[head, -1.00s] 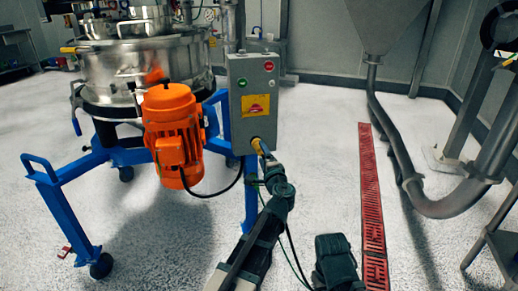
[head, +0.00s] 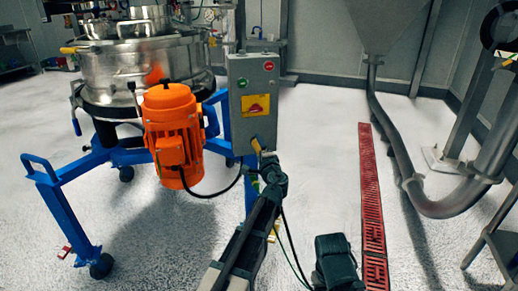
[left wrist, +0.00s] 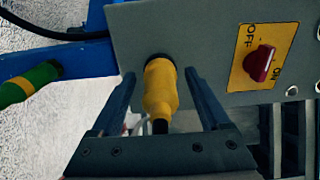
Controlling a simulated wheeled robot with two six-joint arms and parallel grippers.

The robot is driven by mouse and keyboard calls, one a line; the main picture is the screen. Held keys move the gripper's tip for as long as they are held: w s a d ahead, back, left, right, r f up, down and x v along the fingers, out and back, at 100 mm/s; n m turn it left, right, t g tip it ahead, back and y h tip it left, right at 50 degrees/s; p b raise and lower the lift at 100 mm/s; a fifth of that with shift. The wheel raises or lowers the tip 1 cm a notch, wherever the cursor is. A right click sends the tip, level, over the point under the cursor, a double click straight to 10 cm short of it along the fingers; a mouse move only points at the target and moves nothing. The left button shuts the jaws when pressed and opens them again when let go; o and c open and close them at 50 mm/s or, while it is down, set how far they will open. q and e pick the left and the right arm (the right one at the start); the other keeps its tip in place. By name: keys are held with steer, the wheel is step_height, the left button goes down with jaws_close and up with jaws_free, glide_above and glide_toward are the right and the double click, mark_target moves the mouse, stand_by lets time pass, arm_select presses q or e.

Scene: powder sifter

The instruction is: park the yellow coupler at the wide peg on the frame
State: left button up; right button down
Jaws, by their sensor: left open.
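The yellow coupler (left wrist: 161,92) sits with its far end against a dark round socket (left wrist: 158,61) on the grey control box (left wrist: 205,25) in the left wrist view. In the head view the coupler (head: 256,146) shows small at the box's lower edge. My left gripper (left wrist: 193,75) is open, with one finger on each side of the coupler; a gap shows beside both fingers. In the head view this gripper (head: 264,158) is just below the box. I cannot make out the wide peg.
A green and yellow connector (left wrist: 28,83) is at the blue frame (left wrist: 85,60), left of the coupler. A red and yellow OFF/ON switch (left wrist: 260,60) is on the box. The orange motor (head: 172,135) stands left of the box. Open floor lies right, around a red drain grate (head: 371,200).

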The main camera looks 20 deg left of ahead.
arm_select(q)
steer(key=shift+c, duration=0.2)
stand_by(0.5)
jaws_close()
steer(key=shift+s, duration=0.15)
stand_by(0.3)
steer(key=shift+v, duration=2.85)
steer(key=shift+d, duration=0.1)
steer(key=shift+r+p, duration=0.75)
